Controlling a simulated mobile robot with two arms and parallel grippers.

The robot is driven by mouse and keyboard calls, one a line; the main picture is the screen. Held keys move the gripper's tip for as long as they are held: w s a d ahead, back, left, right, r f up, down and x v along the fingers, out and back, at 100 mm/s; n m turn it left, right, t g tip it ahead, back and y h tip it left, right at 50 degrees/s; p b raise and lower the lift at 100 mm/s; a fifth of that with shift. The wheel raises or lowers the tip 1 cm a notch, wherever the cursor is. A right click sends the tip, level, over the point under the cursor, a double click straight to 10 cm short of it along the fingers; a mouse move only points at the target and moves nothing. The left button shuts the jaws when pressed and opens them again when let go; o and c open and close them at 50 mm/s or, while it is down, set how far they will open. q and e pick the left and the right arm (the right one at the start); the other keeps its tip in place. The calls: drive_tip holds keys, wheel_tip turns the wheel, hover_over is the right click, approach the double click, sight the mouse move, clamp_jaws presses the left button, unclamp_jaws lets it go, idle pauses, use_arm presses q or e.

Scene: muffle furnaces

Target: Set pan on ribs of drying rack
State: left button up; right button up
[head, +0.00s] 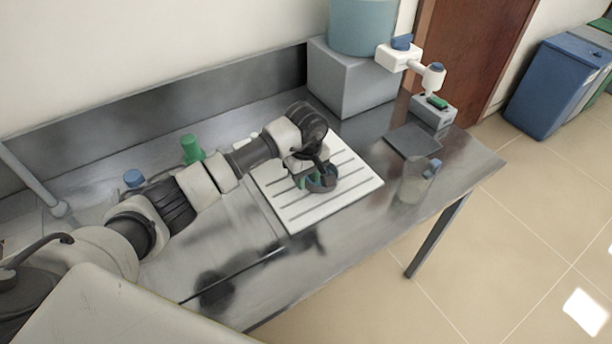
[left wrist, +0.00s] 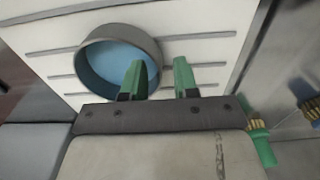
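The pan (head: 327,180) is a small round dark-grey dish with a blue inside. It appears to sit on the ribs of the white drying rack (head: 300,212), near the middle. The left wrist view shows the pan (left wrist: 105,65) on the ribbed rack (left wrist: 215,47). My left gripper (head: 308,180) is at the pan's near left side. In the left wrist view its green fingers (left wrist: 160,72) are apart, one over the pan's inside and one outside its wall, with a gap around the wall. My right gripper is not in view.
The rack lies on a steel bench (head: 370,228). A clear jug (head: 415,182) stands to its right, and a dark-plated balance (head: 412,141) behind that. A grey box (head: 350,85) stands at the back.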

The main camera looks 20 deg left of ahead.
use_arm(q)
drive_tip(key=shift+r+b, duration=0.3)
drive_tip(key=shift+r, duration=0.2)
wheel_tip(320, 180, up, 11)
drive_tip(key=b, duration=0.2)
